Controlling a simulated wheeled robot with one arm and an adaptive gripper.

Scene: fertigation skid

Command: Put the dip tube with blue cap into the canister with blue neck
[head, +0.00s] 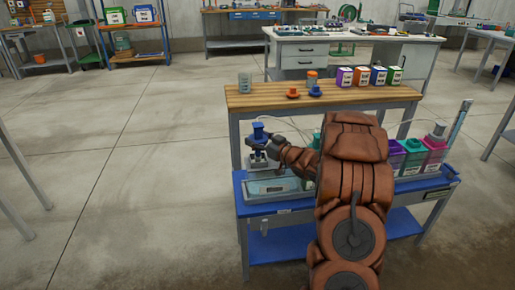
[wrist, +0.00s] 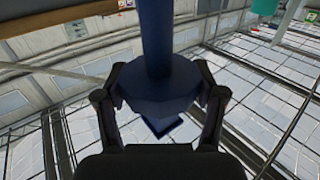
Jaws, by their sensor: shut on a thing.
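The dip tube's blue cap (wrist: 160,90) fills the middle of the wrist view, between the two fingers of my gripper (wrist: 161,80). A thick dark blue shaft (wrist: 155,40) runs up from it out of the picture. In the head view, blue parts (head: 260,131) show at my gripper (head: 258,152), which is shut on the piece above the left end of the blue bench. I cannot make out a canister with a blue neck; my arm hides the middle of the bench.
Purple (head: 397,156), green (head: 413,157) and magenta (head: 435,155) canisters stand right of my arm. A clear tray (head: 272,187) lies below my gripper. The wooden shelf (head: 255,98) behind holds an orange piece (head: 293,94), a blue piece (head: 315,91) and several labelled boxes.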

